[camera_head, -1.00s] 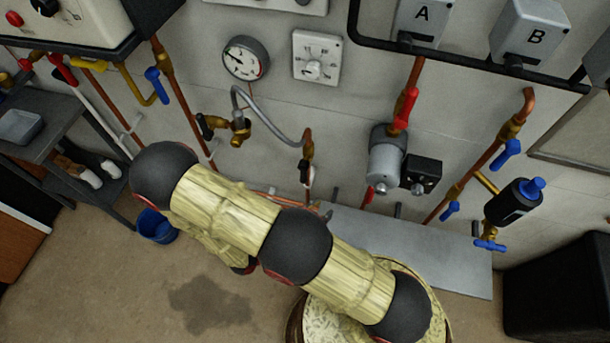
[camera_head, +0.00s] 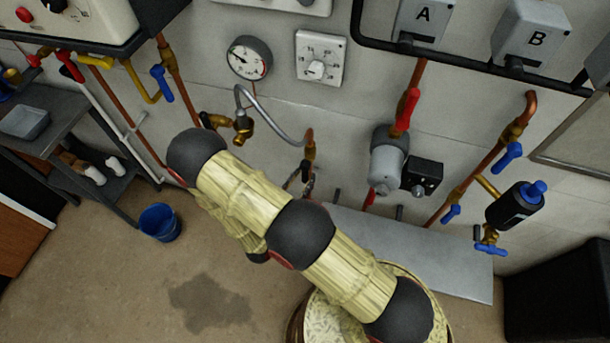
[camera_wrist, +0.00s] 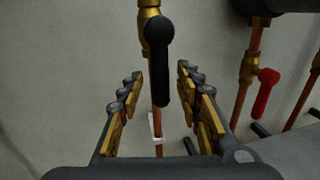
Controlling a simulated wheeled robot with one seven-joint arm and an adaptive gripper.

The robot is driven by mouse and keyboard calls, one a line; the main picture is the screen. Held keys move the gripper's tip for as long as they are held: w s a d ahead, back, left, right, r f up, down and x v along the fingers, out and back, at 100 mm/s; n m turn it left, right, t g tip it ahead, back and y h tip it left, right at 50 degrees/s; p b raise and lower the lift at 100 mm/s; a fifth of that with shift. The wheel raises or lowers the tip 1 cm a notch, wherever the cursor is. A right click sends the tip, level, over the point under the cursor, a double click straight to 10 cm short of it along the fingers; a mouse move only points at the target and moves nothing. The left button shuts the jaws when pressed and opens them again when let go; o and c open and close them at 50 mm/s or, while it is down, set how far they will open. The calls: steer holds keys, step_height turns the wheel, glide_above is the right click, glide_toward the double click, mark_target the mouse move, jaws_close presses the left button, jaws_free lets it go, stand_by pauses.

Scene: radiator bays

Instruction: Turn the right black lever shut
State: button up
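The right black lever (camera_wrist: 160,75) hangs straight down from its brass valve (camera_wrist: 150,18) in the wrist view, in line with the copper pipe behind it. My gripper (camera_wrist: 158,86) is open, with one finger on each side of the lever and a clear gap to both. In the head view the brass valve (camera_head: 311,149) shows at the right end of the grey braided hose (camera_head: 270,121). A left black lever (camera_head: 206,120) sits at the hose's other end.
A red lever (camera_wrist: 265,93) stands on a pipe to the right in the wrist view. A grey pump (camera_head: 388,160) and a metal bench (camera_head: 445,262) lie right of the valve. A blue bucket (camera_head: 160,222) stands on the floor to the left.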

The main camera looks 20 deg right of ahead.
steer(key=shift+x, duration=0.95)
steer(key=shift+c, duration=1)
jaws_close()
